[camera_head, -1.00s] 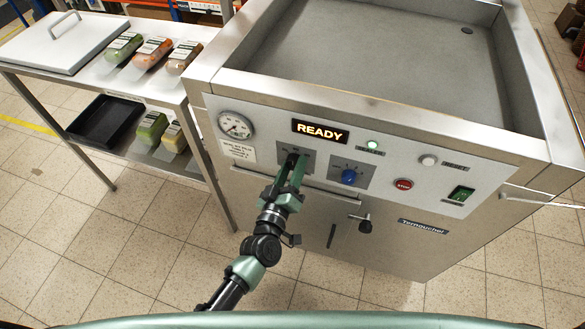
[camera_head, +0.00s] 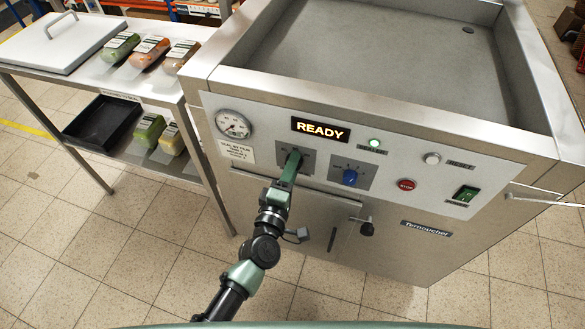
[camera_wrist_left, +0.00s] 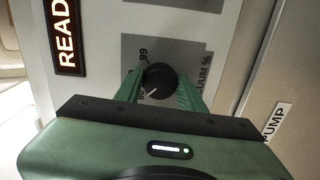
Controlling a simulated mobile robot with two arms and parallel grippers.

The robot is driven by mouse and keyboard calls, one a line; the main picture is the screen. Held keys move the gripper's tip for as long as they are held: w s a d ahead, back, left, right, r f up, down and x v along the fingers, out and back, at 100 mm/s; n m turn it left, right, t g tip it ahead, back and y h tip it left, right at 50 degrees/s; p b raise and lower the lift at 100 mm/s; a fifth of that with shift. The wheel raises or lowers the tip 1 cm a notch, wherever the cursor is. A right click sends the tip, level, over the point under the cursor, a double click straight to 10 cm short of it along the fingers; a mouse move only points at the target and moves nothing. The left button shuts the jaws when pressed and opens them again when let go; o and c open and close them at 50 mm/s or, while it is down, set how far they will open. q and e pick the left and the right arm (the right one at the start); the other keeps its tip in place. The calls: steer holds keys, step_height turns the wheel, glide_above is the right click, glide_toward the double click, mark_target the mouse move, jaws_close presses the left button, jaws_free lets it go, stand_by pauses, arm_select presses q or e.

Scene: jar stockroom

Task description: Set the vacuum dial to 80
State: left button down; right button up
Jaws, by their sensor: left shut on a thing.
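The vacuum dial is a round black knob (camera_wrist_left: 161,76) with a white pointer line, on a dark grey plate marked "VACUUM %" in the left wrist view. Its pointer faces lower left, near a partly hidden number; "99" shows further up. My left gripper (camera_wrist_left: 160,88) is shut on the knob, one green finger on each side. In the head view my left gripper (camera_head: 293,158) reaches the front panel (camera_head: 270,127) from below and hides the knob. My right gripper is not in view.
An orange "READY" display (camera_head: 320,130) sits above the dial. A gauge (camera_head: 233,124) is to the left and a blue knob (camera_head: 350,177) to the right. Further right are a red stop button (camera_head: 407,185) and a green switch (camera_head: 466,193).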

arm_select(q)
steer(key=shift+f+n, duration=0.1)
steer(key=shift+n, duration=0.3)
steer(key=c, duration=0.9)
jaws_free()
steer(key=shift+o, duration=0.2)
steer(key=v, duration=0.8)
steer(key=shift+b, duration=0.35)
